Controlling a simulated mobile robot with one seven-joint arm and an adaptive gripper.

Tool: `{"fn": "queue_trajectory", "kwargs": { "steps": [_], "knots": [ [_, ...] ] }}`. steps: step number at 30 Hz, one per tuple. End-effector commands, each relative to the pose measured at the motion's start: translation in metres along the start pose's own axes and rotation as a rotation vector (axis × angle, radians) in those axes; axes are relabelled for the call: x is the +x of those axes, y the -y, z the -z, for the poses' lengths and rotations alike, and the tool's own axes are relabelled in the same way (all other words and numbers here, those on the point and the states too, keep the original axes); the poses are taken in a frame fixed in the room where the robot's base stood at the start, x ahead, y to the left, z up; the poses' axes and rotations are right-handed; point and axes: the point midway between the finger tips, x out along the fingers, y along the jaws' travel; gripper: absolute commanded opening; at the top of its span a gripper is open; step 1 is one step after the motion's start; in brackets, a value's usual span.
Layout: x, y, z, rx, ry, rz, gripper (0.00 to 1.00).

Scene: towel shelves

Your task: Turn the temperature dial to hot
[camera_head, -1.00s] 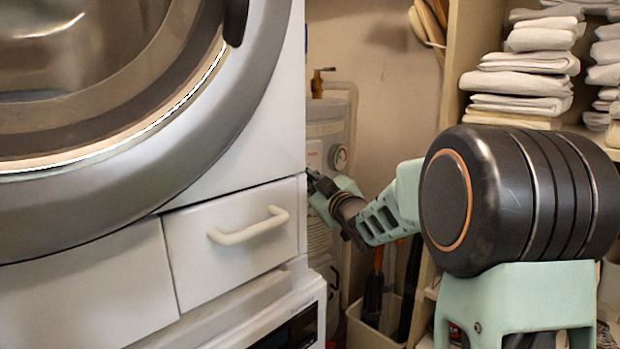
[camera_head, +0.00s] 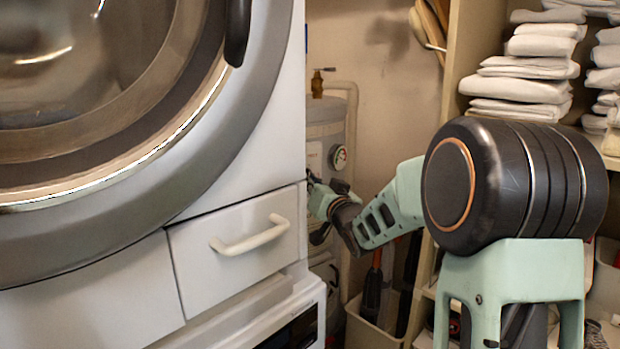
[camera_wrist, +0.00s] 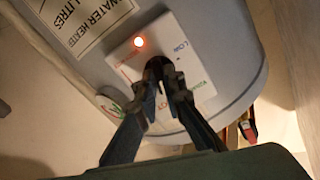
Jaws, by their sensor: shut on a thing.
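The white water heater (camera_head: 325,115) stands behind the washer, in the gap to its right. My gripper (camera_wrist: 164,76) is shut on the dial. In the head view, my gripper (camera_head: 313,182) reaches the heater beside the washer's edge, which partly hides the contact.
A round gauge (camera_head: 340,158) is on the heater close to my gripper. The washer's drawer (camera_head: 230,270) and handle (camera_head: 250,236) are to the left. Shelves with folded towels (camera_head: 520,85) stand right. A bin (camera_head: 372,325) with tools is below my arm.

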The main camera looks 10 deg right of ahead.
Motion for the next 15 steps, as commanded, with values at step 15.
{"fn": "queue_trajectory", "kwargs": {
  "steps": [15],
  "knots": [
    [-0.0003,-0.0007,-0.0021,0.187,0.004,-0.007,0.0]
  ]
}}
